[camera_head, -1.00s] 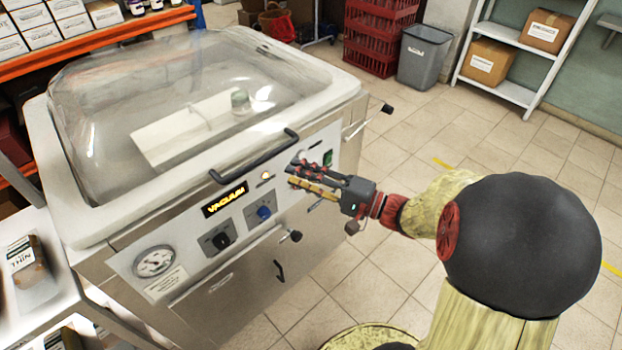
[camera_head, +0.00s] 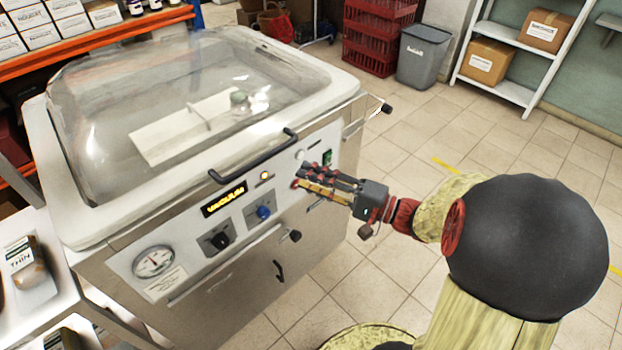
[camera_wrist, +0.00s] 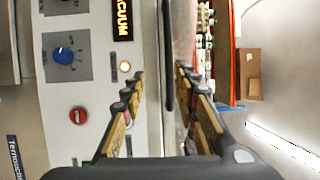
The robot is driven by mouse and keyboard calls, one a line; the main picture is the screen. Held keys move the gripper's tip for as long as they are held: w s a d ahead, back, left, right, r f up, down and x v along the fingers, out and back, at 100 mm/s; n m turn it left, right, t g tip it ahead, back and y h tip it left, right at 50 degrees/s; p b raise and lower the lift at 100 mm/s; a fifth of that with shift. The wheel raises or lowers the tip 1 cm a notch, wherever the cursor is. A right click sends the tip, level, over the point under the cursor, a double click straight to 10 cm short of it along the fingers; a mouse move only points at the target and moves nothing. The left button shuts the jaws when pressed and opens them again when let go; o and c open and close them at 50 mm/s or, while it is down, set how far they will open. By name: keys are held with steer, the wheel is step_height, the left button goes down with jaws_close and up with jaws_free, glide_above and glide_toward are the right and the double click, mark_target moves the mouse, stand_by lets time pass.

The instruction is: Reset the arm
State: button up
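My gripper (camera_head: 300,177) is in front of the control panel of a vacuum machine, its fingers pointing left toward the panel. In the wrist view my gripper (camera_wrist: 159,75) has its two fingers apart with nothing between them, so it is open and empty. The panel shows a lit VACUUM sign (camera_head: 224,199), a blue knob (camera_head: 263,212) and a small lit lamp (camera_head: 266,176). A red button (camera_wrist: 77,115) shows in the wrist view, to the left of the fingers.
A side table (camera_head: 40,300) stands at left. Tiled floor (camera_head: 400,140) is open beyond the machine's right side.

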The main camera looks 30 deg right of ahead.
stand_by(0.3)
steer(key=s+a+f+g+h+p, duration=0.1)
steer(key=s+a+f+g+h, duration=0.1)
steer(key=s+f+g, duration=0.4)
steer(key=s+a+f+g+h+p, duration=0.1)
steer(key=s+a+f+g+h, duration=0.3)
steer(key=s, duration=0.4)
steer(key=s+d+r+n+g+h+p, duration=0.1)
steer(key=s+d+r+n+h+p, duration=0.15)
steer(key=d+r+n+h, duration=0.55)
steer(key=w+a+r+n+t+y+p, duration=0.1)
steer(key=a+r+n+t+y+p, duration=0.1)
steer(key=a+r, duration=0.5)
step_height(320, 180, up, 5)
steer(key=shift+w+a+p, duration=0.15)
steer(key=shift+w+p, duration=0.15)
